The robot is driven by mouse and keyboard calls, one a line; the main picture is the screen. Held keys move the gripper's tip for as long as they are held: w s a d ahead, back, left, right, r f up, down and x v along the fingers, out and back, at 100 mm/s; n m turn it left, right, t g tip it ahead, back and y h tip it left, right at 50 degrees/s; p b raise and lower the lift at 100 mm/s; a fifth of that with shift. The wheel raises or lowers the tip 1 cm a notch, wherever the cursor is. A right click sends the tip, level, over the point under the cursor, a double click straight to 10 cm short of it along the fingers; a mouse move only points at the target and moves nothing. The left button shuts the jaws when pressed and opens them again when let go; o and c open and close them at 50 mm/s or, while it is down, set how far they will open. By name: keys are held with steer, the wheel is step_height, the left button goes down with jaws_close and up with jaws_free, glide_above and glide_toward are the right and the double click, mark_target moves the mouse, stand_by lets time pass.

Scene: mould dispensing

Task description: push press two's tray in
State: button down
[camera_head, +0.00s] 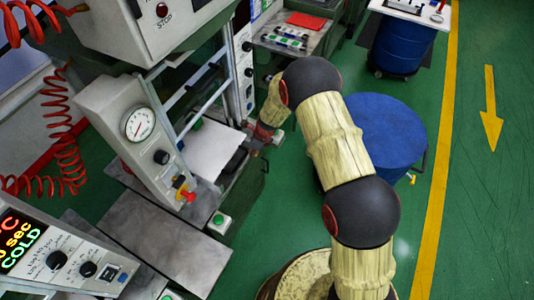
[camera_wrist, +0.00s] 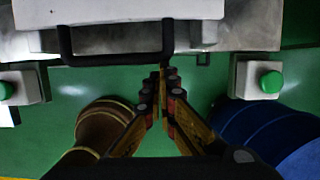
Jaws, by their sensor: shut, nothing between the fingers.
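A pale, flat tray (camera_head: 212,150) sits in the middle press, between its metal posts. In the wrist view the tray's light front (camera_wrist: 120,12) spans the top, with a black bar handle (camera_wrist: 110,60) below it. My gripper (camera_head: 254,142) is at the tray's right-hand side in the head view. In the wrist view my gripper (camera_wrist: 164,72) is shut and empty, its tips at the right end of the handle. I cannot tell whether they touch it. No press number is readable.
Green button boxes (camera_wrist: 262,80) (camera_wrist: 18,88) flank the handle. A blue round-topped drum (camera_head: 388,135) stands right of my arm. A press with a lit display (camera_head: 22,240) is at lower left. Another press table holds a red item (camera_head: 306,20). Green floor is open at right.

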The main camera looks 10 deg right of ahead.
mark_target(246, 151)
steer(key=shift+w+a+p, duration=0.4)
steer(key=shift+w+a, duration=0.1)
steer(key=shift+a, duration=0.25)
steer(key=shift+w+a+p, duration=0.35)
steer(key=shift+w+a, duration=0.15)
steer(key=shift+a, duration=0.2)
steer(key=shift+d, duration=0.1)
